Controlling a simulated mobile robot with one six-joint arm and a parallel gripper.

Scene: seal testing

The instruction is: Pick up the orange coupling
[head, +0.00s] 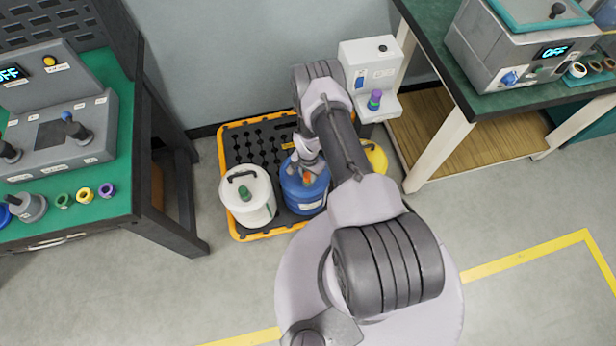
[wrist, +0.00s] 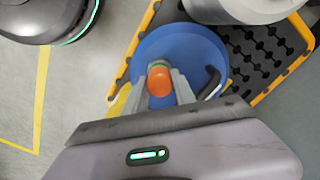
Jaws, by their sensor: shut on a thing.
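The orange coupling (wrist: 159,82) is between the two fingers of my gripper (wrist: 160,88) in the wrist view, above the top of a blue container. My gripper is shut on it. In the head view a small part of the orange coupling (head: 307,178) shows below my gripper (head: 307,165), over the blue container (head: 305,193). A green part shows beside the orange in the wrist view. I cannot tell whether the coupling is still seated on the container's top. My arm hides part of this area in the head view.
A white container (head: 248,205) with a green coupling stands left of the blue one on a black and yellow pallet (head: 235,150). A yellow container (head: 376,158) is partly hidden behind my arm. Green-topped benches stand left (head: 125,110) and right (head: 430,40). Open floor lies in front.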

